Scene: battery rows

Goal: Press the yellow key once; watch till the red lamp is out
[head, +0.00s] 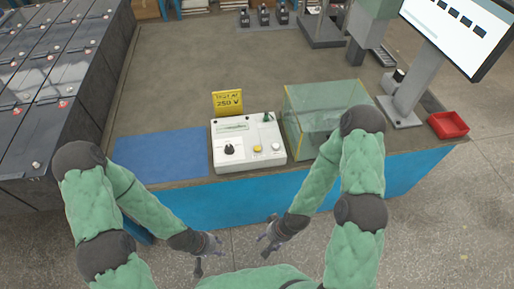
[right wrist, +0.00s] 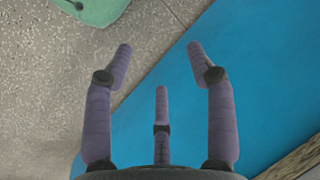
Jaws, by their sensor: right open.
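A white tester box (head: 247,160) stands near the front edge of the workbench. Its sloped top carries the round yellow key (head: 257,148), a black knob (head: 229,149) to its left and a pale round part (head: 276,147) to its right. I cannot make out a lit red lamp on it. My left gripper (head: 206,251) is in front of and below the bench edge, too small to tell if open. My right gripper (head: 268,236) is also in front of the bench, apart from the box; in the right wrist view its fingers (right wrist: 158,55) are spread and empty.
A yellow sign (head: 227,102) reading "TEST AT 250 V" stands behind the box. A clear greenish case (head: 325,110) stands close on its right, a blue mat (head: 161,154) lies left. A monitor (head: 460,30) and red tray (head: 448,125) are at right. Battery rows (head: 50,100) fill the left.

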